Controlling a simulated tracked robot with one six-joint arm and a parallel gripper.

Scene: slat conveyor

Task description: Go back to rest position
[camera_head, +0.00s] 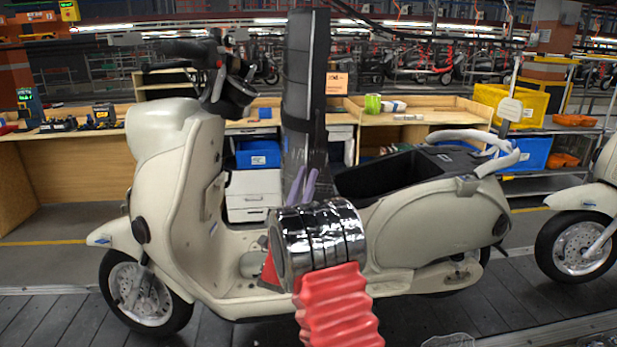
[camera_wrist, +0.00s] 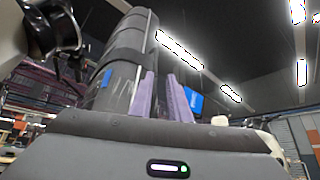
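My gripper (camera_head: 302,184) shows in the head view as two thin purple fingers pointing up, above my arm's shiny black wrist and red bellows. In the wrist view the same gripper (camera_wrist: 164,98) has its two purple fingers apart, with a gap and nothing seen between them. It is in front of the cream scooter (camera_head: 175,190), over its footwell between front shield and seat body. The fingers hold no object.
A dark wrapped column (camera_head: 305,75) stands behind the gripper; it also shows in the wrist view (camera_wrist: 125,60). Handlebars (camera_head: 225,80) are at upper left. A second scooter (camera_head: 590,215) stands at right. Wooden benches (camera_head: 70,165) line the back. Slatted floor (camera_head: 45,320) is clear at lower left.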

